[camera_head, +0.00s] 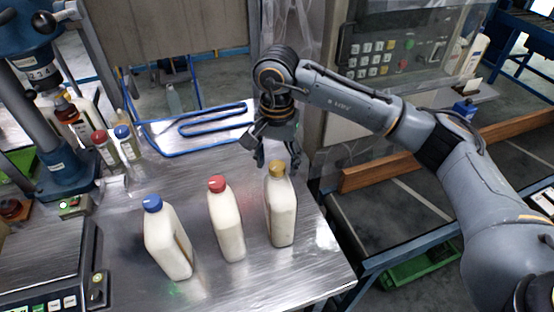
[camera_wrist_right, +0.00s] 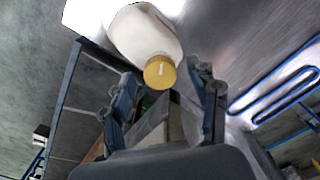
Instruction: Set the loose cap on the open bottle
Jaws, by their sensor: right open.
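Three white bottles stand upright on the metal table. The right bottle (camera_head: 281,212) has a gold cap (camera_head: 277,168) on its mouth; I cannot tell how firmly it sits. The middle bottle (camera_head: 227,226) wears a red cap (camera_head: 217,184), and the left bottle (camera_head: 168,244) a blue cap (camera_head: 152,203). My right gripper (camera_head: 279,160) is open and empty, just above and behind the gold cap. In the right wrist view, the gold cap (camera_wrist_right: 160,72) shows on its bottle (camera_wrist_right: 144,32), between and beyond the spread fingers. I see no bare bottle mouth. My left gripper is out of view.
Smaller bottles with red (camera_head: 105,148) and blue caps (camera_head: 128,143) stand at the back left. A blue-edged metal tray (camera_head: 160,138) lies behind. A scale (camera_head: 45,260) is at the front left. The table's right edge is close to the right bottle.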

